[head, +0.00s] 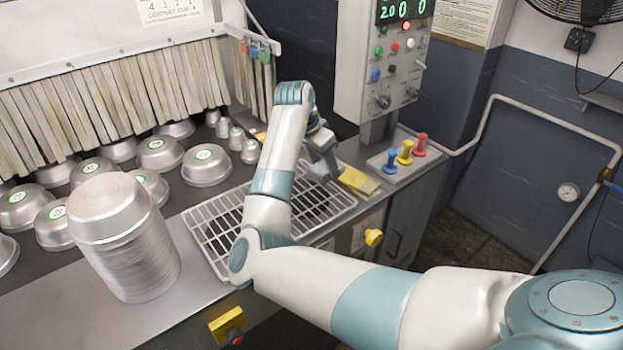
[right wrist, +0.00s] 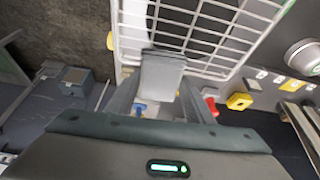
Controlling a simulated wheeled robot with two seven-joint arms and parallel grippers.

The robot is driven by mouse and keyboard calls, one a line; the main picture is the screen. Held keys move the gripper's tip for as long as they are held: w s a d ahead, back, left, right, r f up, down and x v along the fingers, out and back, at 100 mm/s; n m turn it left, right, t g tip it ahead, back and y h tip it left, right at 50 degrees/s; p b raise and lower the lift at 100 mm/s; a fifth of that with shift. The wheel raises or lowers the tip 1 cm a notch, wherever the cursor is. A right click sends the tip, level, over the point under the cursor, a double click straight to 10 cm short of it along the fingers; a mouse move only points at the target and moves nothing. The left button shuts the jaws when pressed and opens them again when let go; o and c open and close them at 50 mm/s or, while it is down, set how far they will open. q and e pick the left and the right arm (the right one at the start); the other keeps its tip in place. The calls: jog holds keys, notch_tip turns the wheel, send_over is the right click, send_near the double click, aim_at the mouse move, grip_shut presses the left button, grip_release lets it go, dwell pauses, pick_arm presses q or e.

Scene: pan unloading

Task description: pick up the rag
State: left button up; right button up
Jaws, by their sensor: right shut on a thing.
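The fingertips are partly hidden in the head view. My left gripper is not in view.
A white wire grate (head: 203,232) lies under my right arm. A tall stack of metal pans (head: 130,250) stands at left, with several pans behind. Floor is open at right.

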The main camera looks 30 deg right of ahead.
jog(key=s+d+r+b, duration=0.2)
jog(key=s+d+r, duration=0.2)
jog(key=s+d, duration=0.1)
jog(key=shift+d+r, duration=0.4)
jog(key=shift+d, duration=0.3)
jog(key=shift+o, duration=0.5)
